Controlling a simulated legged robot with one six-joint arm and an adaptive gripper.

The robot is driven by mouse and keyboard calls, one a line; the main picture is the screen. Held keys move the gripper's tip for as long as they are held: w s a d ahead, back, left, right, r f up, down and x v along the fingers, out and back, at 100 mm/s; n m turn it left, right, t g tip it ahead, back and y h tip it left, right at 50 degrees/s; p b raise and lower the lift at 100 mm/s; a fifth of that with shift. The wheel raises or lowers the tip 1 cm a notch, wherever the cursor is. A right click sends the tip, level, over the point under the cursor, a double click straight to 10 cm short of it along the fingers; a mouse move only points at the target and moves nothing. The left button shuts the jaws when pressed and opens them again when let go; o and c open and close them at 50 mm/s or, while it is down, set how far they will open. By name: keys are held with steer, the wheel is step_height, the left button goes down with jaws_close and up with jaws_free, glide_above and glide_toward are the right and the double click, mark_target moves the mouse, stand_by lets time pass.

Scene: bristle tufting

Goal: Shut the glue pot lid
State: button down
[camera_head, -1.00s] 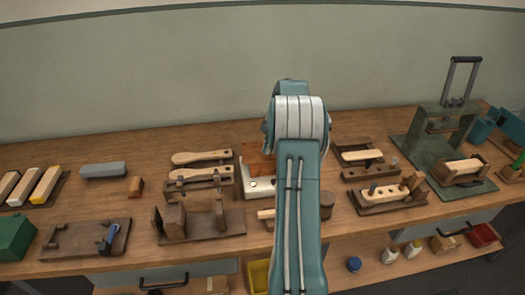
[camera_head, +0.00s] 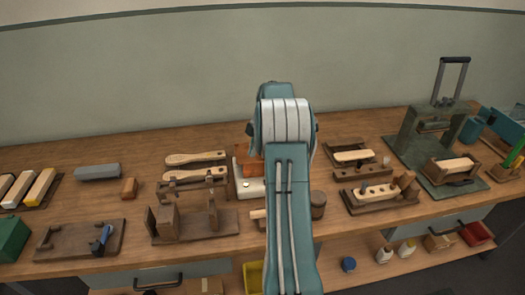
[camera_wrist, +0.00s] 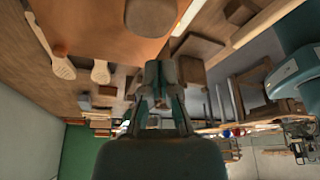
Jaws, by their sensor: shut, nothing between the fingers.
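A white unit with a copper-orange upright part (camera_head: 243,185) stands mid-bench, partly hidden behind my arm. It looks like the glue pot, but I cannot tell how its lid stands. A large orange-brown panel (camera_wrist: 95,25) fills the upper left of the wrist view, close to the camera; it may be the same copper part. My gripper (camera_wrist: 160,72) shows in the wrist view with its fingers together and empty, below the panel's edge. I cannot tell whether it touches anything. In the head view my arm hides the gripper.
A brown round pot (camera_head: 318,204) stands just right of my arm. Wooden brush handles (camera_head: 196,158) and a clamp fixture (camera_head: 190,222) lie to the left. A drilled block in a tray (camera_head: 377,192) and a green press (camera_head: 425,135) stand to the right.

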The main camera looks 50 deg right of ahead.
steer(key=w+a+v, duration=0.1)
steer(key=v, duration=0.9)
steer(key=s+a+r+m+h, duration=0.15)
steer(key=a+r, duration=0.25)
steer(key=a, duration=0.4)
steer(key=s+a+r+m+t+h, duration=0.1)
steer(key=s+a+r+m, duration=0.2)
steer(key=a, duration=0.5)
steer(key=a+r+m+h, duration=0.1)
steer(key=a+r+m, duration=0.2)
steer(key=a+r, duration=0.35)
steer(key=s+a+f+m+t, duration=0.2)
steer(key=s+a+f+m, duration=0.1)
steer(key=s+a, duration=0.5)
steer(key=s+a+f+m+t, duration=0.1)
steer(key=s+a+f+m, duration=0.3)
steer(key=s+a, duration=0.5)
steer(key=shift+s+m+t, duration=0.4)
steer(key=shift+s+m, duration=0.15)
steer(key=shift+s, duration=0.35)
steer(key=shift+f+h, duration=0.1)
steer(key=shift+h, duration=0.15)
